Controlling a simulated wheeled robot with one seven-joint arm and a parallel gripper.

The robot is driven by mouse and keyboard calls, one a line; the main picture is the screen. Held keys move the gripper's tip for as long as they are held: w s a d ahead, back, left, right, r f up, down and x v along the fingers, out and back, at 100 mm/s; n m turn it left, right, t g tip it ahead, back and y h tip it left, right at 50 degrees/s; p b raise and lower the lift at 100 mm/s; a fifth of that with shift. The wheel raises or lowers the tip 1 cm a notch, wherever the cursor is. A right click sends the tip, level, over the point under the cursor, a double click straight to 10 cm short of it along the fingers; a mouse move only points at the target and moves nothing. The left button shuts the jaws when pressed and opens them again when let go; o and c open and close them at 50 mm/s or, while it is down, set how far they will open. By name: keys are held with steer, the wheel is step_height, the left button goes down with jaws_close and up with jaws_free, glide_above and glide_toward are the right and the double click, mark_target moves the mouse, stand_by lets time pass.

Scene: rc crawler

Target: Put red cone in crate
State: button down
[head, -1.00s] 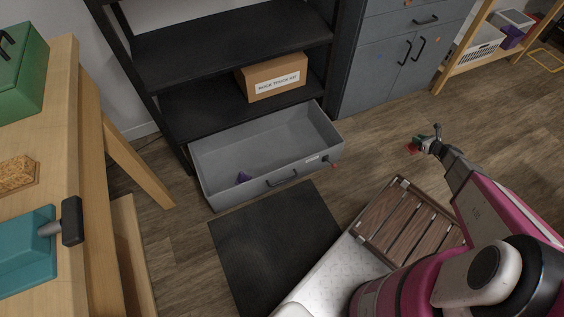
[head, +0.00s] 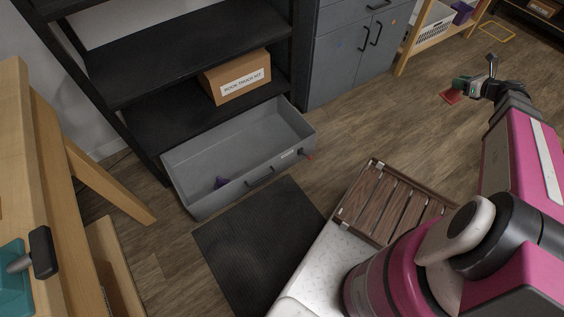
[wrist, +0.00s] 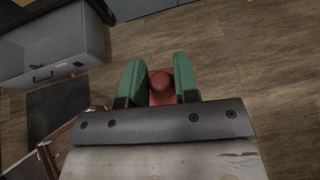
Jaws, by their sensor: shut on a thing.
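My gripper (head: 462,88) is at the right of the head view, held out over bare floor. Its green fingers (wrist: 159,82) are shut on the red cone (wrist: 161,85), whose rounded top shows between them in the wrist view. In the head view the cone (head: 452,97) shows as a red patch below the fingertips, partly hidden. A brown slatted wooden crate (head: 378,164) sits at the lower middle, beside my pink arm, which hides part of it. The cone is apart from the crate, farther out and to the right.
A grey open drawer (head: 181,180) with a small purple object (head: 221,182) inside juts out under the black shelf (head: 150,62). A cardboard box (head: 238,78) is on the shelf. A dark mat (head: 262,245) lies in front. A wooden bench (head: 45,150) stands left. Floor at right is clear.

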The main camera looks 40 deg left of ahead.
steer(key=s+a+r+n+g, duration=0.1)
steer(key=s+a+r, duration=0.2)
steer(key=s+r, duration=0.4)
steer(key=s+a+f+n+g, duration=0.35)
steer(key=a+f, duration=0.35)
steer(key=a, duration=0.7)
steer(key=s+a+f+n+g, duration=0.3)
steer(key=s+a+f, duration=0.3)
steer(key=a, duration=0.7)
steer(key=s+a+f+n+g, duration=0.35)
steer(key=a+f, duration=0.45)
steer(key=a, duration=0.6)
steer(key=s+a+f+n+g+h, duration=0.2)
steer(key=s+a+f+n, duration=0.1)
steer(key=s+a+f, duration=0.65)
steer(key=s+a+f+n+g+h, duration=0.2)
steer(key=s+a+f, duration=0.4)
steer(key=s, duration=0.7)
steer(key=s+a+f+n+g+h, duration=0.25)
steer(key=s+a+f, duration=0.35)
steer(key=s+f, duration=0.45)
steer(key=shift+n+t, duration=0.25)
steer(key=f, duration=0.5)
steer(key=s+f, duration=0.1)
steer(key=f, duration=0.2)
steer(key=shift+s+a+f, duration=0.1)
steer(key=shift+a, duration=0.05)
steer(key=shift+f, duration=0.1)
